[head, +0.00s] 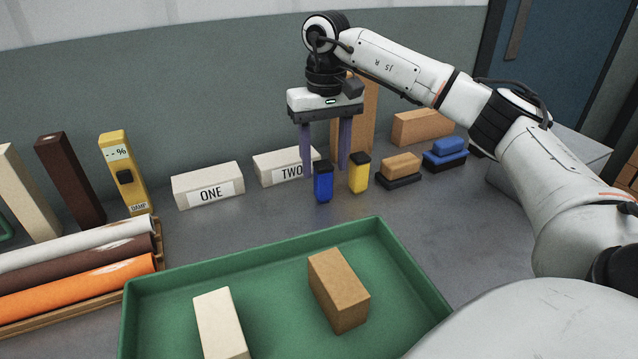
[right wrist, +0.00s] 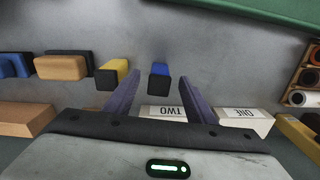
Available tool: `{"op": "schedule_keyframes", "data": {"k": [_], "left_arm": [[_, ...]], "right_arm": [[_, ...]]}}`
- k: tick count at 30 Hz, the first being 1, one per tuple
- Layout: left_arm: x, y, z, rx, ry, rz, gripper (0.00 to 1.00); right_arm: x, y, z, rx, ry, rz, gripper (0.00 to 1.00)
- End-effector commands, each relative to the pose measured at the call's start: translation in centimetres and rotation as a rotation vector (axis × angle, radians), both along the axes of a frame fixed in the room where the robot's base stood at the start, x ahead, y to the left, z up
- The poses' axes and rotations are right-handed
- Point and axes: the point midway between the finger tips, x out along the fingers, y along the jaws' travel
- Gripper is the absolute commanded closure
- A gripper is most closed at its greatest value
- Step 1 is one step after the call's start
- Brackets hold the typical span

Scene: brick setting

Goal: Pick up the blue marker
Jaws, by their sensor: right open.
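The blue marker (head: 323,184) is a short upright block with a black cap. It stands on the grey table in front of the white block labelled TWO (head: 287,168), with a similar yellow marker (head: 359,175) just to its right. My right gripper (head: 326,172) is open and empty, its purple fingers pointing down just behind and above the blue marker. In the right wrist view the blue marker (right wrist: 159,76) lies ahead of the gap between the open fingertips (right wrist: 153,84), and the yellow marker (right wrist: 112,74) is outside the left finger. My left gripper is not in view.
A green tray (head: 255,250) holding two blocks takes up the front. A block labelled ONE (head: 208,186) is to the left. Two sponge-like blocks on black bases (head: 399,182) stand right of the markers. A tall tan block (head: 366,115) stands close behind the gripper.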

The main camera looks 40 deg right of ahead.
Motion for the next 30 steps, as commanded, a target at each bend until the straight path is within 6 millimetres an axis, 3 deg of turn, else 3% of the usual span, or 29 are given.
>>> {"op": "schedule_keyframes", "data": {"k": [15, 23, 30], "left_arm": [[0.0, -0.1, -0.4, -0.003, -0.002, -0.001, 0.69], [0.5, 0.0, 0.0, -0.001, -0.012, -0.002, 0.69], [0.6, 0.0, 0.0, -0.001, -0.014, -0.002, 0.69]], "right_arm": [[0.6, -0.4, -5.8, 0.000, 0.001, -0.001, 0.50], [0.6, -0.4, -6.1, 0.001, -0.001, -0.001, 0.50], [0.6, -0.4, -6.1, 0.001, -0.001, 0.000, 0.87]]}}
